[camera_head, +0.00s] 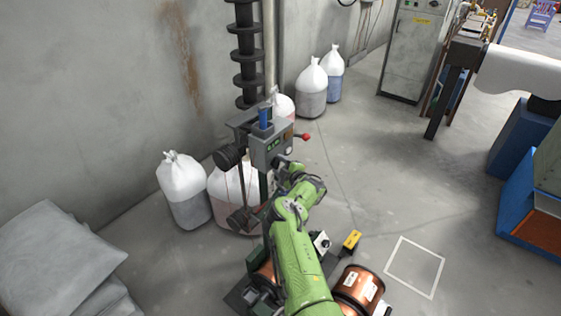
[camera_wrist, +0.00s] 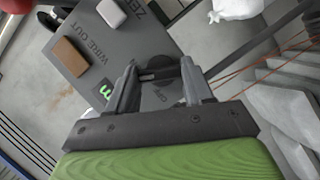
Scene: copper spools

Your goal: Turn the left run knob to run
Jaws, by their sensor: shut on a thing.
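The grey control box (camera_head: 270,148) stands on a post by the wall, with a blue part on top and a red ball-ended handle at its right. Its panel (camera_wrist: 75,60) fills the upper left of the wrist view, lettered "WIRE OUT". A dark knob (camera_wrist: 158,74) sits on the panel between the fingertips of my gripper (camera_wrist: 160,70). The fingers are shut on this knob. In the head view my gripper (camera_head: 283,163) is at the box's front, and my arm hides the knob.
White-topped bags (camera_head: 186,190) stand along the wall.

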